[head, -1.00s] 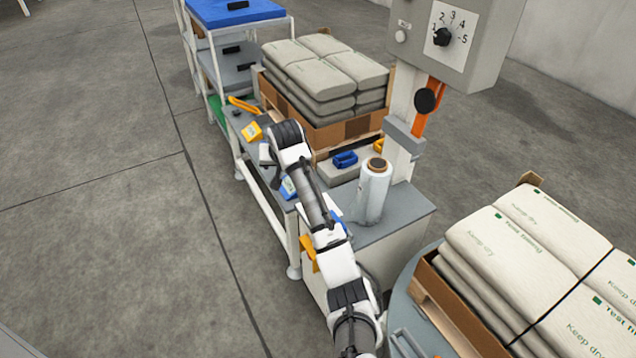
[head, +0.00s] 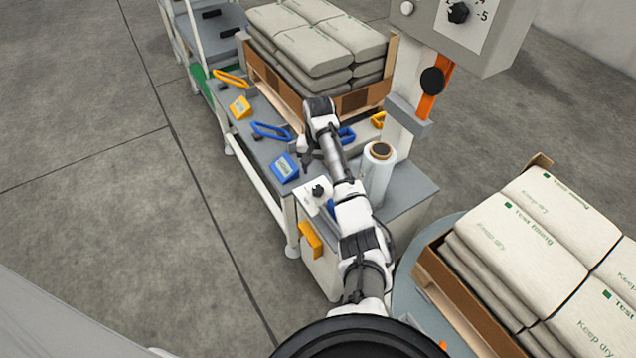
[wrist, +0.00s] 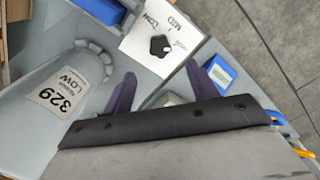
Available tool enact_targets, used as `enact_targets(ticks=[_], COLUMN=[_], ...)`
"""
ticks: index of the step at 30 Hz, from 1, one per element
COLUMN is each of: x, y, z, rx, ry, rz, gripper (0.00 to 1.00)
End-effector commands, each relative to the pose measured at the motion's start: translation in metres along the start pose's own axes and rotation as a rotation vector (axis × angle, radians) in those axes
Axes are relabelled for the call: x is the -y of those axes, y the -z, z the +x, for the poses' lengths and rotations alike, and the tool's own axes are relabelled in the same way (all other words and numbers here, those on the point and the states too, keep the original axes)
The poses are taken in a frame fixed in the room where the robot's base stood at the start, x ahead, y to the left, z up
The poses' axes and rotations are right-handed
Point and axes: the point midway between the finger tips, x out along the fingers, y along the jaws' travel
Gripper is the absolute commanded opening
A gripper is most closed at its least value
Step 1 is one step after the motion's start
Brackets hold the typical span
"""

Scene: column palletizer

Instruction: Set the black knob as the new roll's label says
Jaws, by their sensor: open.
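A black knob (head: 318,190) sits on a white plate (head: 306,201) at the bench's near edge. In the wrist view the knob (wrist: 160,46) shows at top centre, with LOW and MID printed on the plate (wrist: 150,66) beside it; a third word is too small to read. A pale film roll (head: 378,175) stands upright right of the plate. In the wrist view the roll (wrist: 40,125) carries a label (wrist: 66,92) reading 329 and LOW. My gripper (wrist: 160,90) is open and empty, its purple fingers apart, close to the plate but not visibly touching the knob.
A blue display box (head: 285,167) sits left of the plate, a yellow one (head: 240,107) farther back. A numbered dial (head: 458,13) is on the grey post box. Stacked sacks (head: 318,50) stand behind; a sack pallet (head: 520,240) is at right. Open floor lies left.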

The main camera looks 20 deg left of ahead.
Motion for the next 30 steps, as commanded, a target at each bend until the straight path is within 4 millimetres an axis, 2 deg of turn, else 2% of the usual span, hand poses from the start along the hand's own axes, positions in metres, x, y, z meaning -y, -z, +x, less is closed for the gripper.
enact_targets(ticks=[6,12,17,25,26,30], x=[0.0,0.0,0.0,0.0,0.0,0.0], y=[-0.001,0.0,0.0,0.0,0.0,0.0], z=[0.046,0.076,0.086,0.088,0.088,0.087], rx=[0.003,0.0,-0.001,-0.002,-0.002,-0.002], ry=[-0.002,-0.002,-0.001,0.0,0.0,0.0], rz=[0.0,-0.001,-0.001,-0.001,-0.001,-0.001], gripper=[0.58,0.58,0.58,0.58,0.57,0.39])
